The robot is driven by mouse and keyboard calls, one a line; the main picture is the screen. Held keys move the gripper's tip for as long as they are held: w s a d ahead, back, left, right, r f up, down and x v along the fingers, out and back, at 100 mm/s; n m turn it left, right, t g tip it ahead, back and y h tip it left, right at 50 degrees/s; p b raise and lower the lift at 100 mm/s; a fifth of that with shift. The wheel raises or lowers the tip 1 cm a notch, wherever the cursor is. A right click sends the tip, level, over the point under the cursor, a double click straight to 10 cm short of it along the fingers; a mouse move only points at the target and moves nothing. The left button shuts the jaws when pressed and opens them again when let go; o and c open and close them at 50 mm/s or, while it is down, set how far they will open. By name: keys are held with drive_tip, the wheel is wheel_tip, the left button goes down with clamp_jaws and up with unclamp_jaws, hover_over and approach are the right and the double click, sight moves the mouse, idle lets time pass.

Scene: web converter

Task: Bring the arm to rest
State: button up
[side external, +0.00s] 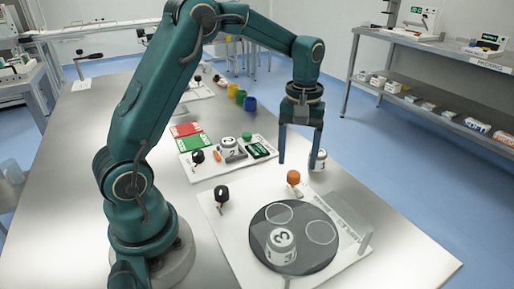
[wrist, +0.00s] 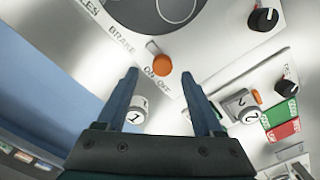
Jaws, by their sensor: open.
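My gripper (side external: 298,160) hangs pointing down over the table, open and empty. In the wrist view its two fingers (wrist: 160,74) stand wide apart with nothing held between them. A white roll marked 1 (side external: 318,162) stands on the table close behind the right finger. It shows in the wrist view (wrist: 137,114) beside the left finger, and I cannot tell if they touch. A white roll marked 3 (side external: 281,247) stands on the dark round turntable (side external: 262,216), which also bears two empty ring outlines. A roll marked 2 (side external: 231,147) stands on the panel behind.
An orange knob (side external: 293,178) and a black knob (side external: 221,194) stand up from the white turntable plate. Red (side external: 186,129) and green plates lie by the panel. Coloured cups (side external: 250,103) stand at the table's far edge. The table's front right is clear.

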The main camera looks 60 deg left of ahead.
drive_tip(key=shift+r, duration=0.55)
drive_tip(key=shift+w+d+r, duration=0.1)
drive_tip(key=shift+d+r, duration=0.05)
drive_tip(key=shift+r, duration=0.2)
drive_tip(key=s+d+r+m+t, duration=0.3)
drive_tip(key=s+d+r+t, duration=0.1)
drive_tip(key=s+r, duration=0.4)
drive_tip(key=s+d+f+m+t, duration=0.1)
drive_tip(key=s+d+f+m, duration=0.1)
drive_tip(key=s+m, duration=0.4)
drive_tip(key=shift+s+f+t, duration=0.25)
drive_tip(key=shift+s+t, duration=0.05)
drive_tip(key=shift+s, duration=0.95)
